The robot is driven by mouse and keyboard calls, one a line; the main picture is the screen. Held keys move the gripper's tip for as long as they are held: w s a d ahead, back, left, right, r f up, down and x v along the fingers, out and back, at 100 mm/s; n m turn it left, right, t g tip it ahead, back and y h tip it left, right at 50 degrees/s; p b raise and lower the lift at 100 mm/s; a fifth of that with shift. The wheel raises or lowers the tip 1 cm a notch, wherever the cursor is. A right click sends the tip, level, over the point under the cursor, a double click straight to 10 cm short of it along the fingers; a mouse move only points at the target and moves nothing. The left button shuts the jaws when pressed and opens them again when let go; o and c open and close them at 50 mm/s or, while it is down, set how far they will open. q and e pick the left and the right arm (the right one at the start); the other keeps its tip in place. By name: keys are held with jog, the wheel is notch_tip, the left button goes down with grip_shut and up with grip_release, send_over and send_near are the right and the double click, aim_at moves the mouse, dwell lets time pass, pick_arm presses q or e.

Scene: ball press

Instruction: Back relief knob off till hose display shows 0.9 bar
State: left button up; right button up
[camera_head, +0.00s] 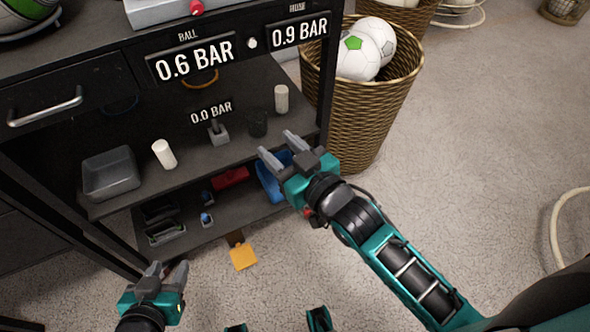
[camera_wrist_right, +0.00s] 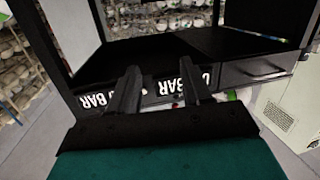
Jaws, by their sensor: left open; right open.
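The hose display (camera_head: 299,32) on the front of the bench reads 0.9 BAR. The ball display (camera_head: 192,58) to its left reads 0.6 BAR. A small pale knob (camera_head: 252,43) sits between the two displays, and a red knob (camera_head: 197,8) sits above them; I cannot tell which is the relief knob. My right gripper (camera_head: 281,149) is open and empty in front of the shelf, apart from both knobs. In the right wrist view its fingers (camera_wrist_right: 157,88) point toward the upside-down displays. My left gripper (camera_head: 167,270) is open and empty at the lower left.
A shelf holds a grey tray (camera_head: 110,174), white cylinders (camera_head: 164,153) and a small gauge reading 0.0 BAR (camera_head: 211,112). A wicker basket of balls (camera_head: 371,105) stands right of the bench. Floor at right is mostly clear.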

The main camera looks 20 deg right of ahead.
jog(key=shift+m+g+h, duration=0.4)
jog(key=shift+g+h, duration=0.1)
jog(key=shift+g, duration=0.1)
jog(key=f, duration=0.1)
jog(key=s+d+f, duration=0.1)
jog(key=s+f, duration=0.1)
jog(key=shift+s+d+f, duration=0.15)
jog(key=shift+s+d, duration=0.05)
jog(key=shift+d, duration=0.2)
jog(key=s+d+f+m+g+h+p, duration=0.1)
jog(key=s+d+f+g+h+p, duration=0.2)
jog(key=s, duration=0.6)
jog(key=d+f+p, duration=0.2)
jog(key=d+p, duration=0.1)
jog(key=d, duration=0.1)
jog(key=shift+s+d+f+m+g, duration=0.25)
jog(key=shift+s+f+m+g, duration=0.05)
jog(key=shift+s+m, duration=0.1)
